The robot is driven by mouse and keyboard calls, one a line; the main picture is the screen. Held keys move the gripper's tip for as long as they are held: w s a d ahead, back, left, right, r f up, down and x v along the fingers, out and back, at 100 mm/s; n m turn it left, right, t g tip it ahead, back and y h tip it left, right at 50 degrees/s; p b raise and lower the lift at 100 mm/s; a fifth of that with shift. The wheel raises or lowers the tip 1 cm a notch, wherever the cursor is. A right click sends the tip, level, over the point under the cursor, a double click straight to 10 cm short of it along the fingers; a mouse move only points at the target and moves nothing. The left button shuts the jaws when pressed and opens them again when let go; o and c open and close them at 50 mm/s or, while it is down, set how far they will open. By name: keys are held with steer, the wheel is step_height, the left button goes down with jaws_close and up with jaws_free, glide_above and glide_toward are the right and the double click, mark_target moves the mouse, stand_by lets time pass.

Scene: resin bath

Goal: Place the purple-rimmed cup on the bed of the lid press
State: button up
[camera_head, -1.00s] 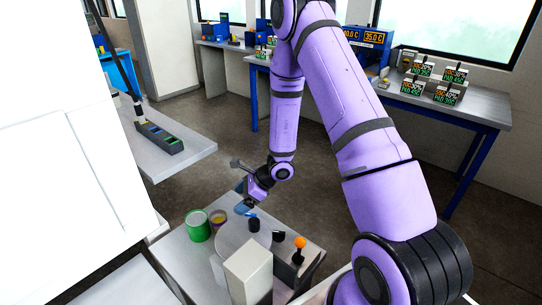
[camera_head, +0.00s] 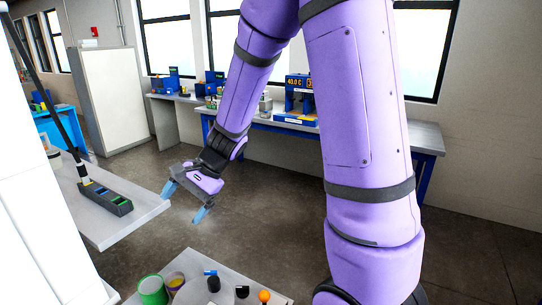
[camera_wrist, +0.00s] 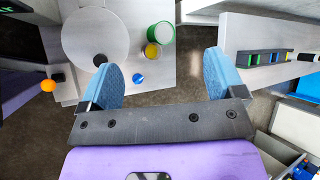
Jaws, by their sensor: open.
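The purple-rimmed cup (camera_head: 175,281), with yellow inside, stands on the near table right of a green container (camera_head: 152,289). In the wrist view the cup (camera_wrist: 152,50) shows from above, touching or very near the green container (camera_wrist: 161,34). A device with an orange ball lever (camera_head: 264,296) stands at the right of this table; it looks like the lid press, but its bed cannot be made out. My gripper (camera_head: 185,201) is open and empty, well above and apart from the cup. Its blue fingers (camera_wrist: 162,78) are spread wide in the wrist view.
A pale round disc (camera_wrist: 95,38) lies on the same table, with dark knobs and a blue-topped piece (camera_wrist: 138,78) nearby. A side table (camera_head: 125,222) at left carries a dark slotted rack (camera_head: 105,200). Open floor lies between the tables and the back bench (camera_head: 425,140).

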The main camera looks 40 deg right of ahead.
steer(key=s+d+r+n+t+h, duration=0.1)
steer(key=s+d+r+n+h, duration=0.1)
steer(key=s+r, duration=0.3)
steer(key=s+d+r+n+t+h, duration=0.1)
steer(key=s+d+r+n+h, duration=0.1)
steer(key=s+r+n, duration=0.3)
steer(key=s+d+r+n+t+h, duration=0.1)
steer(key=s+d+r+n+h, duration=0.1)
steer(key=s+r, duration=0.4)
steer(key=s+n+h, duration=0.1)
steer(key=s+n, duration=0.1)
steer(key=s, duration=0.2)
steer(key=shift+s+d+r, duration=0.35)
steer(key=shift+s, duration=0.05)
steer(key=shift+o, duration=0.2)
steer(key=shift+s+d+r+h, duration=0.25)
steer(key=shift+s+d+h, duration=0.1)
steer(key=shift+s+h, duration=0.15)
steer(key=shift+w, duration=0.1)
